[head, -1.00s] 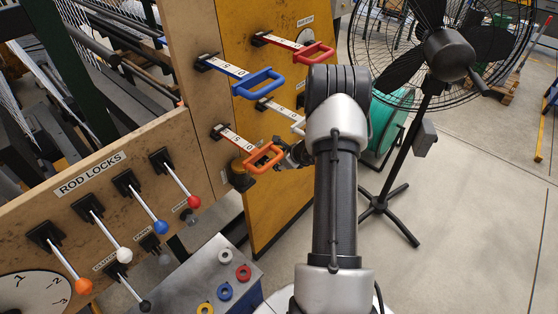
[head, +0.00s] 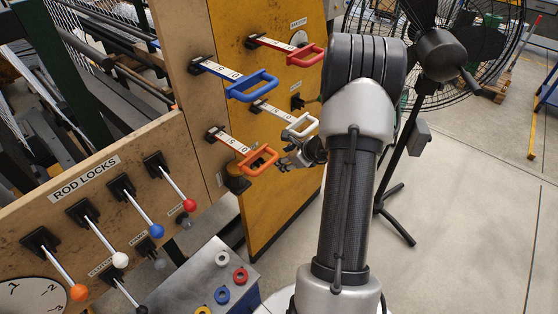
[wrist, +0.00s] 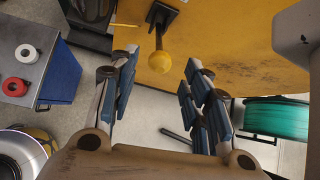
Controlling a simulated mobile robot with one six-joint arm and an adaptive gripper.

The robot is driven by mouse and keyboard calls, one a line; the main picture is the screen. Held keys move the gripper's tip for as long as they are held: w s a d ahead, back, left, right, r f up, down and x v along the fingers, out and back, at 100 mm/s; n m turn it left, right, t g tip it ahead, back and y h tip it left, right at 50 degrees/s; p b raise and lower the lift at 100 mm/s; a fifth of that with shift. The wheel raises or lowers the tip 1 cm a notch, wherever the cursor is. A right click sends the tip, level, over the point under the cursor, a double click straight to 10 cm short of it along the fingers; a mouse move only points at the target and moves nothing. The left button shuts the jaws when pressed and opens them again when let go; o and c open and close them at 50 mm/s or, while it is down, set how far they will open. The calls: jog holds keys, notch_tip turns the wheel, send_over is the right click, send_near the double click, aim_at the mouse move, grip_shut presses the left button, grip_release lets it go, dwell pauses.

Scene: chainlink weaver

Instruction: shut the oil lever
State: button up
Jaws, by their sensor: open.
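In the wrist view a lever with a yellow ball knob (wrist: 160,62) on a black mount stands out from the yellow panel (wrist: 235,35). It is probably the oil lever, but no label on it can be read. My gripper (wrist: 160,80) is open and empty; in this view the knob lies between its fingertips, seemingly beyond them. In the head view my gripper (head: 289,158) is just right of the orange handle (head: 260,160) and below the white handle (head: 302,126). I cannot make out the yellow knob there; my arm hides part of the panel.
Blue (head: 252,86) and red (head: 304,56) pull handles stick out above. The rod lock levers (head: 140,205) are at left, above a grey box with coloured rings (head: 223,280). A black fan (head: 440,55) stands at right. A teal spool (wrist: 277,117) shows in the wrist view.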

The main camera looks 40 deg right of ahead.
jog(key=shift+v, duration=1.15)
